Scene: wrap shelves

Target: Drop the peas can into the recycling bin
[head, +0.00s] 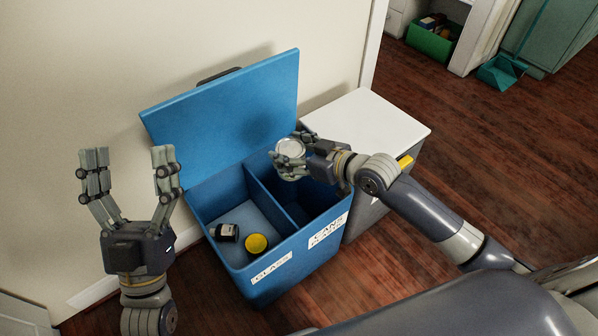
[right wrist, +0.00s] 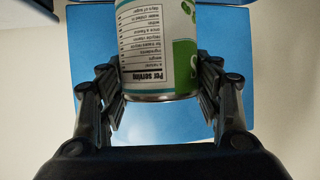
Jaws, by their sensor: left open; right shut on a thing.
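The peas can (head: 290,147) is in my right gripper (head: 293,160), with its silver end facing up in the head view. In the right wrist view the can (right wrist: 158,50) shows a white and green label, with the fingers (right wrist: 155,85) closed on both sides. The blue recycling bin (head: 278,277) has its lid raised and two compartments. The can is above the back of the right compartment, whose front label reads CANS on its upper line. My left gripper (head: 122,155) is open and empty, left of the bin.
A white-topped cabinet (head: 375,125) stands right of the bin, and a wall is behind. A green crate (head: 430,40) and a teal dustpan (head: 500,72) are far back right.

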